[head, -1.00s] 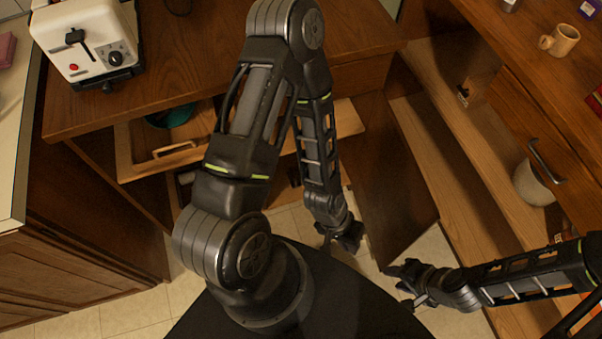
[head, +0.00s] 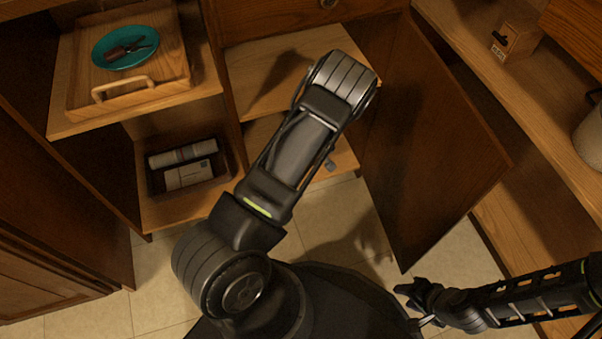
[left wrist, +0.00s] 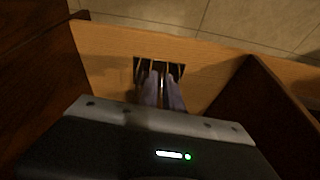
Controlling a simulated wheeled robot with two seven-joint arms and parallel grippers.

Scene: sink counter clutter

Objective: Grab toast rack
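The toast rack (left wrist: 141,66) is a small dark rack with pale bars on a wooden shelf in the left wrist view. The two pale fingers of my left gripper (left wrist: 162,78) point at it and overlap its middle, with a narrow gap between them. Whether they touch or grip the rack cannot be told. In the head view my left arm reaches into the lower cabinet and its upper part hides the gripper and the rack. My right gripper (head: 412,305) is over the floor at the lower right, fingers apart and empty, away from the rack.
An open cabinet door (head: 430,150) stands right of my left arm. A wooden tray (head: 85,85) with a teal plate (head: 108,50) sits on the left upper shelf. A dark bin (head: 154,187) lies below. A small wooden box (head: 515,40) is on the right shelf.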

